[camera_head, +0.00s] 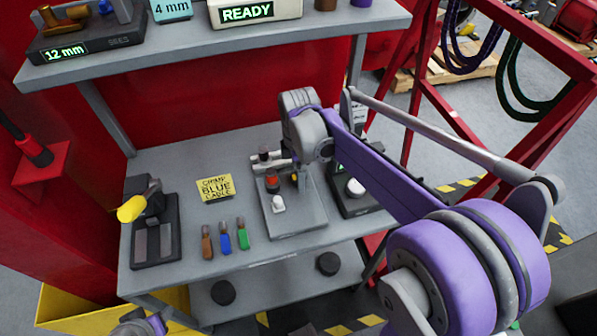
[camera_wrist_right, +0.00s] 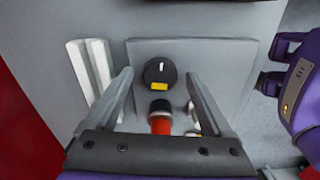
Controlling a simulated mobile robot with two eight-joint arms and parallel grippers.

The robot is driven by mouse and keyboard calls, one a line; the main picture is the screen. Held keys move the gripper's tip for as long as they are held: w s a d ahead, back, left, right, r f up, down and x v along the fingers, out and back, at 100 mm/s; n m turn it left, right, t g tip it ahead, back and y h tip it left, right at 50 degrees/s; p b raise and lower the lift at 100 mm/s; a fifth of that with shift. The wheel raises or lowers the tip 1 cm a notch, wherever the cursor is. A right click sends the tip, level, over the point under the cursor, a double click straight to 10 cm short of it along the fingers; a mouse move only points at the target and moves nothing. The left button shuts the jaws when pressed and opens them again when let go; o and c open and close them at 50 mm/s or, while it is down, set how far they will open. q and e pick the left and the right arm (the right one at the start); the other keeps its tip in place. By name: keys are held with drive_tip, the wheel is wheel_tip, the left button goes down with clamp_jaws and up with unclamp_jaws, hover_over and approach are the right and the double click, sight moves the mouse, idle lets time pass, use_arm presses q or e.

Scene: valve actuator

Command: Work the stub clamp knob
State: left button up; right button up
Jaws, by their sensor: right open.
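In the right wrist view, a round black knob (camera_wrist_right: 160,70) with a yellow mark sits on a grey plate (camera_wrist_right: 205,55). My right gripper (camera_wrist_right: 159,80) is open, its two fingers apart on either side of the knob in the picture. I cannot tell whether they touch it. A red post with a black top (camera_wrist_right: 160,122) shows between the fingers, nearer the palm. In the head view, the grey fixture plate (camera_head: 298,222) stands on the bench below my right wrist, which partly hides it. Only a grey and purple part of my left arm shows at the bottom left; its jaws are out of view.
The bench (camera_head: 185,168) holds a yellow "CRIMP BLUE CABLE" card (camera_head: 214,188), several coloured-handled tools (camera_head: 225,238), a black device with a yellow handle (camera_head: 155,230), and a dark unit with a white knob (camera_head: 355,188). A shelf (camera_head: 300,40) overhangs the back. Red frame bars stand at right.

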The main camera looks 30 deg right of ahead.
wheel_tip(320, 180, up, 11)
drive_tip(key=shift+f+p, duration=0.15)
drive_tip(key=shift+p, duration=0.25)
idle(0.4)
drive_tip(key=s+a+f+m+t, duration=0.1)
drive_tip(key=s+a+f+m, duration=0.1)
drive_tip(key=s+f+m, duration=0.1)
drive_tip(key=s+a+f+m+t, duration=0.2)
drive_tip(key=s+f+m, duration=0.2)
drive_tip(key=s+m, duration=0.2)
drive_tip(key=s+a+f+m+t+p, duration=0.1)
drive_tip(key=s+a+f+m+t, duration=0.1)
drive_tip(key=s+a+f+m, duration=0.1)
drive_tip(key=shift+s+f+m, duration=0.25)
drive_tip(key=shift+s+m, duration=0.25)
drive_tip(key=shift+s, duration=0.4)
drive_tip(key=shift+s+f+m, duration=0.2)
drive_tip(key=shift+s+m, duration=0.3)
drive_tip(key=shift+s, duration=0.35)
